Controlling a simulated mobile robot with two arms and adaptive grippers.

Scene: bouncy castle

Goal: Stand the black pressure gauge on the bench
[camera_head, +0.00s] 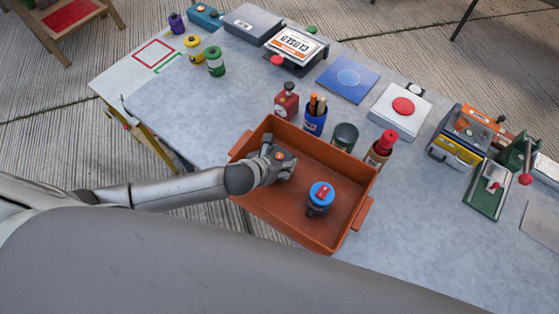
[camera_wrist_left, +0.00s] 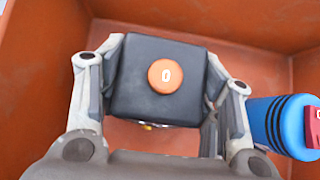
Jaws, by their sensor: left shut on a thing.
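The black pressure gauge (camera_wrist_left: 135,90), a dark boxy body with a round orange knob on top, sits between the fingers of my left gripper (camera_wrist_left: 165,95) in the left wrist view. The fingers press on its left and right sides. In the head view my left gripper (camera_head: 277,164) reaches into the orange tray (camera_head: 250,207) at its left part, with the gauge (camera_head: 285,152) partly hidden by the fingers. Whether the gauge touches the tray floor I cannot tell. The grey bench (camera_head: 225,118) is under the tray. My right gripper is not in view.
A blue canister with a red top (camera_head: 321,197) stands in the tray, right of my gripper. A red gauge-like item (camera_head: 286,101), a pen cup (camera_head: 315,122), a dark green cup (camera_head: 345,137) and a red-capped bottle (camera_head: 381,149) line its far side. Bench left of the tray is clear.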

